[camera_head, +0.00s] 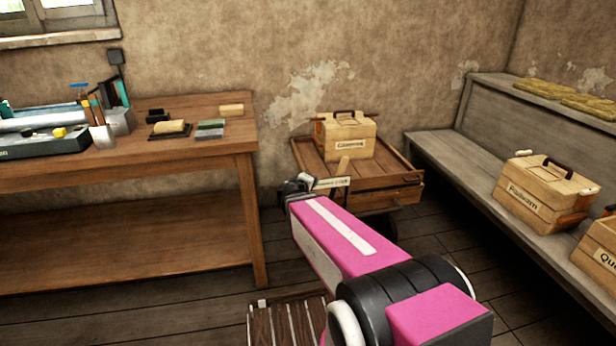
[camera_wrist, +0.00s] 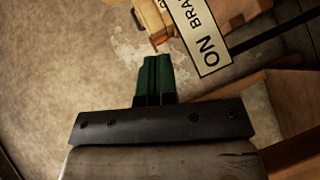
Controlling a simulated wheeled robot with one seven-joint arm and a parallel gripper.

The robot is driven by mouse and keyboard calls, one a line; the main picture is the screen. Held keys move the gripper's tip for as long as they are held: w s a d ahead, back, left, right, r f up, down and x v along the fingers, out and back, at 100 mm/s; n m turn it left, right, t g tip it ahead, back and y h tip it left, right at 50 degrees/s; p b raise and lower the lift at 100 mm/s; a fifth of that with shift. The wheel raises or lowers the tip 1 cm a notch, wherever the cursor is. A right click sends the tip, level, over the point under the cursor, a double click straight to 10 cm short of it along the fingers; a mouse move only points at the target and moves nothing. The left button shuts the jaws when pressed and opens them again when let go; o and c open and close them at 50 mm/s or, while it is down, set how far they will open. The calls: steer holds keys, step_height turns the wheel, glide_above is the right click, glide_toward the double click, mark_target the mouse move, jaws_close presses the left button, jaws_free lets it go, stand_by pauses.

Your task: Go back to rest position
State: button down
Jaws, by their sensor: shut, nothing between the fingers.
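My gripper (camera_wrist: 159,62) shows in the wrist view with its two green fingers together and nothing between them. In the head view my pink arm reaches forward from the lower right, and the dark end of it (camera_head: 298,184) is in front of the wooden cart (camera_head: 310,160). A wooden box with a handle (camera_head: 347,137) stands on the cart. A small lettered sign (camera_head: 333,182) is at the cart's front; in the wrist view a lettered sign (camera_wrist: 205,40) is right of and beyond the fingertips, apparently apart from them.
A wooden workbench (camera_head: 190,155) with tools and pads stands at the left. A grey bench (camera_head: 445,155) along the right wall bears labelled boxes (camera_head: 540,192). A slatted wooden thing (camera_head: 285,325) lies low beside my arm. The floor (camera_head: 430,245) between cart and bench is clear.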

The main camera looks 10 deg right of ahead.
steer(key=s+f+m+g+y, duration=0.6)
steer(key=s+f+g, duration=0.35)
steer(key=s, duration=0.25)
steer(key=s+a+g+y, duration=0.1)
steer(key=a+y, duration=0.1)
steer(key=s+a+f+y, duration=0.1)
steer(key=s+a+y, duration=0.1)
steer(key=shift+s+a+f+m+g+y, duration=0.1)
steer(key=shift+a+f+m+g+y, duration=0.05)
steer(key=shift+m+g+y, duration=0.2)
